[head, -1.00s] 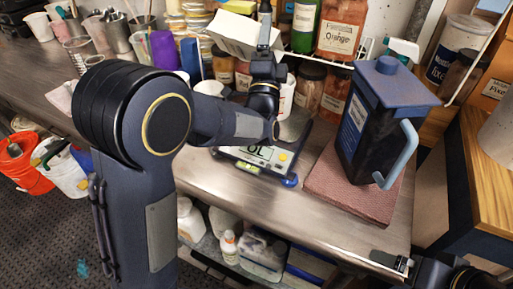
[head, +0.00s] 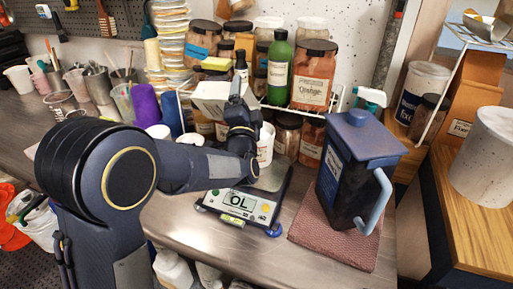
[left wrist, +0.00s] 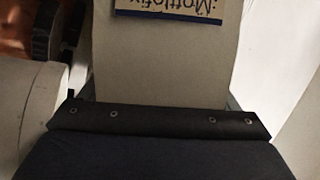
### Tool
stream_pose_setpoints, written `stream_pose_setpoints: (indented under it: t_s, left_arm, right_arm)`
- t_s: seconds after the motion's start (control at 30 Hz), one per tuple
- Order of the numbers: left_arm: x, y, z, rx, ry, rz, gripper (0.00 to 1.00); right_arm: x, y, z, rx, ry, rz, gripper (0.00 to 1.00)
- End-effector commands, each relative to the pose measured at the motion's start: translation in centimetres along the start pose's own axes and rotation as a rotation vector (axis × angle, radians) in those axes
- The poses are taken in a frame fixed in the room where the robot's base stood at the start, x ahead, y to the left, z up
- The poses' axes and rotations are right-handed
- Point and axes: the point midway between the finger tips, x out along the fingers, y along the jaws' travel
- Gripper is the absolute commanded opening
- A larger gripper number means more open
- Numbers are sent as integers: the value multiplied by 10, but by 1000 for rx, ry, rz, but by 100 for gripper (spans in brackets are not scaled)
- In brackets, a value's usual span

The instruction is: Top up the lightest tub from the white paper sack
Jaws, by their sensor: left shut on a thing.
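The white paper sack (head: 210,98) is held in the air by my left gripper (head: 240,112), behind and above the scale. In the left wrist view, the pale sack (left wrist: 165,62) fills the middle, with an upside-down label reading "Mottlefix", and my gripper (left wrist: 160,115) is shut on it. The sack's mouth cannot be made out. A white tub (head: 265,146) shows partly behind my gripper, at the scale's (head: 238,207) pan; whether it rests on the pan is unclear. The scale display reads "OL". Another white tub (head: 190,138) is partly hidden by my left arm. My right gripper is out of view.
A dark blue jug (head: 345,165) with a pale handle stands on a reddish mat (head: 330,245) at the right. Jars, including an "Orange" jar (head: 313,80), and a green bottle (head: 279,70) crowd the back. The bench in front of the scale is clear.

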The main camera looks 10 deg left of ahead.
Motion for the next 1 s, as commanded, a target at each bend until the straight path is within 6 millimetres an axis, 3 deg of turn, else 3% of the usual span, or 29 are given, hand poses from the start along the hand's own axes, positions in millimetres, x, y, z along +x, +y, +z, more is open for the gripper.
stream_pose_setpoints:
  t_s: [0.03,0.5,0.9,1.0]
  left_arm:
    - [-11,28,6,6,-21,90,36]
    - [-4,-32,-7,-158,-119,68,36]
    - [-3,-39,-7,-179,-131,59,36]
    - [-1,-51,-2,-206,-160,52,36]
  right_arm:
    - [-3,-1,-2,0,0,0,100]
    - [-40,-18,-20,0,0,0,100]
    - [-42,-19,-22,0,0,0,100]
    - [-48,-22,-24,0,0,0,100]
